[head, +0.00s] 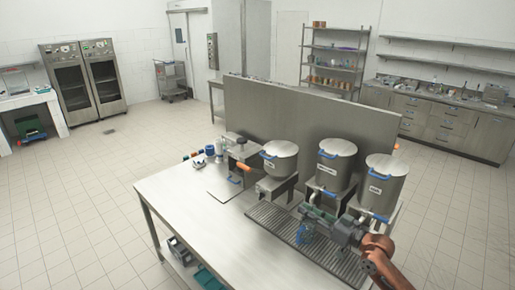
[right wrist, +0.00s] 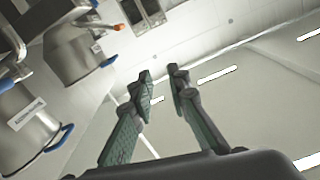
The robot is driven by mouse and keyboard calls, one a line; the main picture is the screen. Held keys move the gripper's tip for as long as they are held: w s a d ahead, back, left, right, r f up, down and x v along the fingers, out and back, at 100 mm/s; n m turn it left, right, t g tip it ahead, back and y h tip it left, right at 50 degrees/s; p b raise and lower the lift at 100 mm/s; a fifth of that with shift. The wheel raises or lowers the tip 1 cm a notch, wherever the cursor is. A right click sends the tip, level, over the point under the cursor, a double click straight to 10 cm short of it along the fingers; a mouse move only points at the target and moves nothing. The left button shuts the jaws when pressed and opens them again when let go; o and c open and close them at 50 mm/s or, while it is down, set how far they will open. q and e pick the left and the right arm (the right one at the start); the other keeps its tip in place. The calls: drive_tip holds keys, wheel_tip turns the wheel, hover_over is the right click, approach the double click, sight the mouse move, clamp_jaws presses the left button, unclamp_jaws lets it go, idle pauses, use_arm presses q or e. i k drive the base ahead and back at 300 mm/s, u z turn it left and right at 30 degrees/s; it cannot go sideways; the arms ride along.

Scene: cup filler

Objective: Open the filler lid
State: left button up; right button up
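Three steel filler pots stand in a row on the table: a left one (head: 279,165), a middle one (head: 333,174) and a right one (head: 378,194). Each has a pale round lid, the left lid (head: 281,148), middle lid (head: 338,147) and right lid (head: 386,165); all look closed. Blue handles show on the pots. My right gripper (head: 311,223) is in front of and below the middle and right pots. In the right wrist view its fingers (right wrist: 160,77) are apart with nothing between them, and two pots (right wrist: 75,48) (right wrist: 27,125) lie to the left. My left gripper is out of view.
The steel table (head: 190,205) has a ribbed drip tray (head: 275,218) under the pots and a tall metal panel (head: 290,110) behind them. An orange-handled part (head: 243,167) and small items (head: 209,150) stand at the table's left back. The table's front left is clear.

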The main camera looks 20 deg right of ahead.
sight(278, 149)
drive_tip(key=i, duration=1.1)
